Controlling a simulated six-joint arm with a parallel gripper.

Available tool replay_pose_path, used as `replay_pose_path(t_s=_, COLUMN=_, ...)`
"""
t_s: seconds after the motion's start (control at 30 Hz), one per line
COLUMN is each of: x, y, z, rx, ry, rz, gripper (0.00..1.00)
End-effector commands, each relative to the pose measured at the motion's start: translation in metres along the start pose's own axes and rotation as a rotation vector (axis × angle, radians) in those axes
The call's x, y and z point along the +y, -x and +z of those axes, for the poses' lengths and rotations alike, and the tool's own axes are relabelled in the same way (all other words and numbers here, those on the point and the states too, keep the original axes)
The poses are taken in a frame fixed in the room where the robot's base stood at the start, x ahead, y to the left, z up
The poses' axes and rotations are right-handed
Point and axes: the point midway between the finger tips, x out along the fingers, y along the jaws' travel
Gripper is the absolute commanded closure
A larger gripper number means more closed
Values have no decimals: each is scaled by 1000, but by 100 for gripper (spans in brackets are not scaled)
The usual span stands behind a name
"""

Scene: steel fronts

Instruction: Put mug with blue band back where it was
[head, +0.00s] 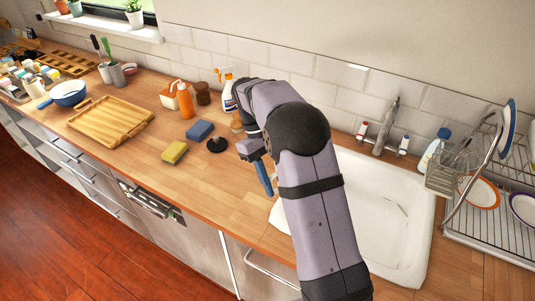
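I cannot make out a mug with a blue band in the head view; my arm covers part of the counter and the sink's left side. My gripper (262,174) is low over the wooden counter (215,205), at the sink's left edge. One bluish finger shows, pointing down. The other finger and anything between them are hidden by my arm, so I cannot tell if it is open or shut. A small pale patch shows just right of the finger, too little to name.
The white sink (385,225) and a dish rack (492,235) with plates lie right. A yellow sponge (174,153), blue sponge (200,131), black stopper (217,145), bottles (185,100) and wooden tray (110,122) lie left. The front counter left of my gripper is clear.

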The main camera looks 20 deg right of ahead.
Motion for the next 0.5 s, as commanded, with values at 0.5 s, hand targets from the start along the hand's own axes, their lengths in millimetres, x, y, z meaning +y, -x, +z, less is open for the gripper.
replay_pose_path(t_s=0.5, x=114, y=-41, z=-22, rx=80, ry=-47, rz=-16, gripper=100)
